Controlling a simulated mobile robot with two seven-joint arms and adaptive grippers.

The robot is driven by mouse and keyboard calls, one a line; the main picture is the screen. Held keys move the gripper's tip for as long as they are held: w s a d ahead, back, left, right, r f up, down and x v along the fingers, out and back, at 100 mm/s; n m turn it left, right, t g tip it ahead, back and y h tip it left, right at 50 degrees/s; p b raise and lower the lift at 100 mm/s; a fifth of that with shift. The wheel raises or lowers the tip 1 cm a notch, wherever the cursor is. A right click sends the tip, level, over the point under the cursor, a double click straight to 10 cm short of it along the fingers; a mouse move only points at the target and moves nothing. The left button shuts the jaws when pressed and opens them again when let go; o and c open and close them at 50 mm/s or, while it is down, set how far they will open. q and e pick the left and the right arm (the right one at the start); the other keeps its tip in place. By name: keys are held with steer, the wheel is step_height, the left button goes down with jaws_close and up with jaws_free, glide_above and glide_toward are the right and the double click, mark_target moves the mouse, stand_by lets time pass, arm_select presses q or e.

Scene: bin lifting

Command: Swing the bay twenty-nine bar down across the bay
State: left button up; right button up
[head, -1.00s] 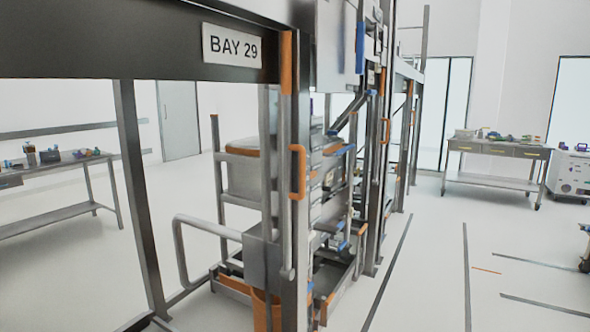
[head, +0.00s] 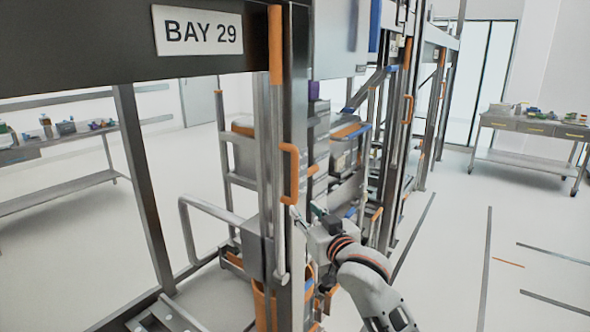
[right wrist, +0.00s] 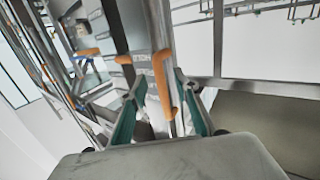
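The BAY 29 sign (head: 198,31) is on a dark beam at upper left. Under it, an upright grey bar (head: 281,190) with an orange top end stands along the bay post (head: 297,120). An orange handle (head: 291,174) sticks out at mid-height of the post. My right gripper (head: 304,211) is just below and right of this handle. In the right wrist view, my right gripper (right wrist: 159,80) is open, with teal fingers apart. The orange handle (right wrist: 163,85) shows between them; I cannot tell whether they touch it. My left gripper is not in view.
Behind the post is a rack with grey bins (head: 342,155). A bent grey rail (head: 205,216) stands low at left. Workbenches stand at far left (head: 60,195) and far right (head: 525,160). The floor at right is clear, with dark marking lines.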

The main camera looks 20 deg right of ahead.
glide_toward(296, 178)
steer(key=w, duration=0.4)
steer(key=shift+t, duration=0.3)
steer(key=w, duration=0.4)
steer(key=w+a+p, duration=0.1)
steer(key=w, duration=0.2)
steer(key=shift+f, duration=0.2)
jaws_close()
